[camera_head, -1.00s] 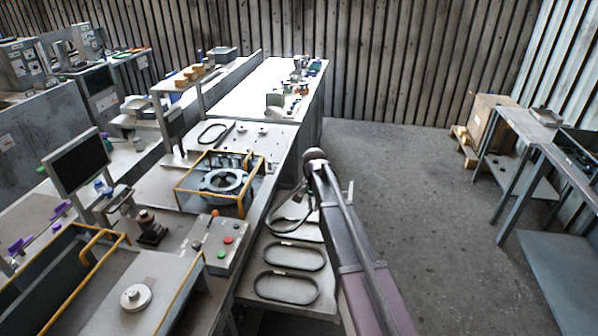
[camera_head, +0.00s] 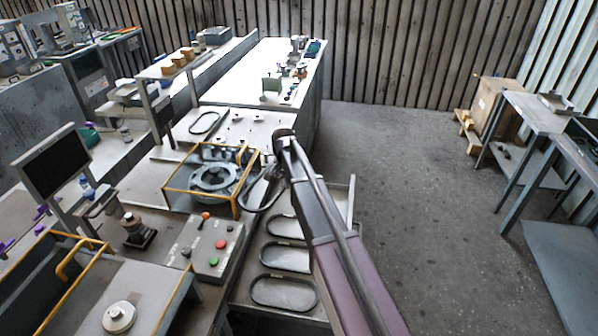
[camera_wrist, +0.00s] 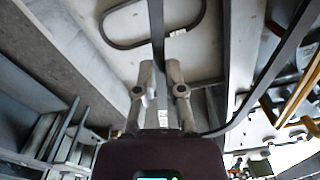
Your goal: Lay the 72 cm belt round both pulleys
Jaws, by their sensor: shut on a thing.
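My gripper (camera_head: 274,174) is shut on a black belt (camera_head: 250,208), which hangs as a loop beside the yellow-framed blower housing (camera_head: 259,165). In the wrist view the fingers (camera_wrist: 163,80) close on one strand of the belt (camera_wrist: 157,30). Its other strand curves down at the right, clear of the fingers. The round blower part (camera_head: 213,177) sits inside the yellow frame. I cannot clearly make out the two pulleys; my arm and the frame bars hide part of that area.
More belt loops lie on the side shelf, such as one belt (camera_head: 253,294) at the front. A control box (camera_head: 228,245) with coloured buttons stands before the frame. Another loop (camera_head: 192,128) lies on the plate behind. The floor (camera_head: 410,190) at right is clear.

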